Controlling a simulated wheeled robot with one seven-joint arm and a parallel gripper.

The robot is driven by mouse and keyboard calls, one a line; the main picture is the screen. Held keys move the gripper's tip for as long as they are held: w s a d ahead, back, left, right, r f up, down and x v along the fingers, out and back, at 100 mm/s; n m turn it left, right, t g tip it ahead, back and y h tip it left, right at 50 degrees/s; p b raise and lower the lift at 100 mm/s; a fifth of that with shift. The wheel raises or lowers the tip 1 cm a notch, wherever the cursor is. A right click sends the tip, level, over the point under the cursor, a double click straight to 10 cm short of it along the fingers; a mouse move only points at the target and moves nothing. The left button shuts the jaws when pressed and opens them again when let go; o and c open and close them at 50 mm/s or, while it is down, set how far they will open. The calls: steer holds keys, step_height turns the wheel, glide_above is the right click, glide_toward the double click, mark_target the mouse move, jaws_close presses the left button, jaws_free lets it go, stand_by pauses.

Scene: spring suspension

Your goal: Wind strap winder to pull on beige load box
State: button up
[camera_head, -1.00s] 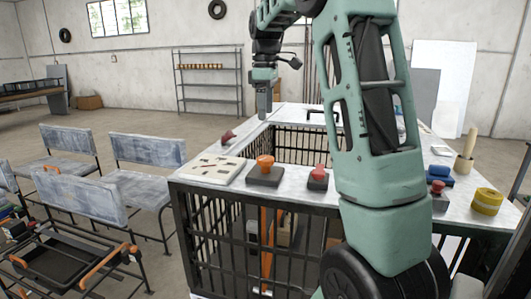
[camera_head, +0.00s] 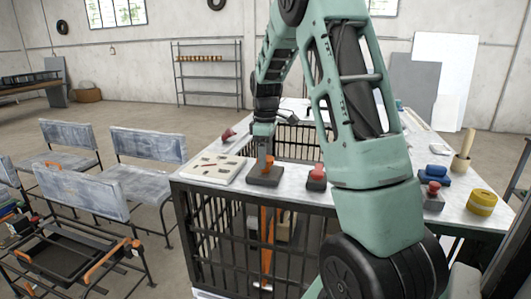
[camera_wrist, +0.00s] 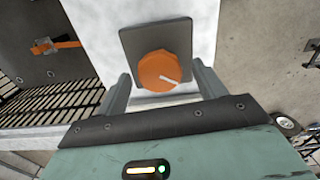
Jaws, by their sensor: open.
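The strap winder is an orange round knob (camera_head: 267,164) with a pale pointer line, on a dark square base (camera_head: 263,178) on the pale worktop. In the wrist view the knob (camera_wrist: 162,70) lies between my two fingers. My gripper (camera_head: 264,150) is open, pointing down just above or around the knob; I cannot tell if the fingers touch it. An orange strap (camera_head: 266,240) hangs inside the barred cage below. A brownish box shape (camera_head: 284,228) shows behind the bars, mostly hidden; I cannot be sure it is the beige load box.
A red knob (camera_head: 316,174) on a dark base stands close right of the winder. A pale board with small pieces (camera_head: 213,168) lies to the left. A yellow tape roll (camera_head: 482,202) and a blue item (camera_head: 435,175) are at the right. Chairs (camera_head: 147,152) stand at the left.

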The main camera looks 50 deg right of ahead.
steer(key=c, duration=1)
steer(key=shift+m, duration=3)
steer(key=shift+w, duration=0.1)
steer(key=o, duration=1)
